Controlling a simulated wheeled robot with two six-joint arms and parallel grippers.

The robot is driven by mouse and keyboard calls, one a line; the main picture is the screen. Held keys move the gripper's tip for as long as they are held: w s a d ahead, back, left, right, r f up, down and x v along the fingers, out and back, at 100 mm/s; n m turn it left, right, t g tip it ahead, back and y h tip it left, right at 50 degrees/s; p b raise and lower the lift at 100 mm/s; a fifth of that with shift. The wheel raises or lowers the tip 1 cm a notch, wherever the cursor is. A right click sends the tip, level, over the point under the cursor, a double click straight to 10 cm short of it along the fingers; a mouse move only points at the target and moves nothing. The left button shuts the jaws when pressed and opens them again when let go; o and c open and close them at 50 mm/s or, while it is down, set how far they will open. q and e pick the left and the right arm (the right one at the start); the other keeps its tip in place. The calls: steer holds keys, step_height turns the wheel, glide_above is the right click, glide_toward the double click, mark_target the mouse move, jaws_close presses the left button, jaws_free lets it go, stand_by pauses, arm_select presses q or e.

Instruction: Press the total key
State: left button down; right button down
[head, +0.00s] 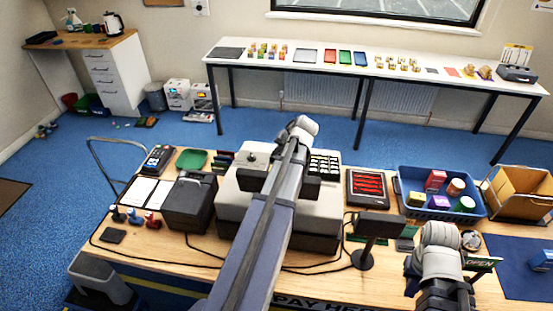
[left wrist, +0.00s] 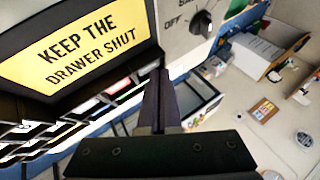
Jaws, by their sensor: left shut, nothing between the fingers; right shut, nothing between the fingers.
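The cash register (head: 235,205) stands mid-counter, pale and bulky, with a keypad (head: 325,163) at its upper right. No key label can be read in the head view, so I cannot pick out the total key. My left arm crosses in front of the register and hides part of it. My left gripper (left wrist: 165,90) is shut and empty in the left wrist view. It points at the register between a yellow "KEEP THE DRAWER SHUT" sign (left wrist: 85,45) and a black knob (left wrist: 203,22) marked OFF. Contact cannot be told. My right gripper (head: 447,293) is shut, low at the right.
A black box (head: 190,205) stands left of the register. A small display on a stand (head: 378,226), a tray of red items (head: 368,188) and a blue crate (head: 412,184) of goods stand to the right. Cables run along the counter's front.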

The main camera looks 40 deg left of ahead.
arm_select(q)
steer(key=shift+f+b, duration=0.35)
steer(key=shift+b, duration=0.05)
stand_by(0.7)
steer(key=shift+r, duration=0.1)
steer(key=shift+w+r+p, duration=0.1)
steer(key=shift+r+p, duration=0.6)
steer(key=shift+p, duration=0.15)
steer(key=shift+r, duration=0.15)
steer(key=r+p, duration=0.3)
steer(key=w+r+p, duration=0.1)
steer(key=p, duration=0.1)
steer(key=shift+a+r, duration=0.3)
steer(key=shift+r, duration=0.1)
steer(key=shift+f, duration=0.1)
stand_by(0.4)
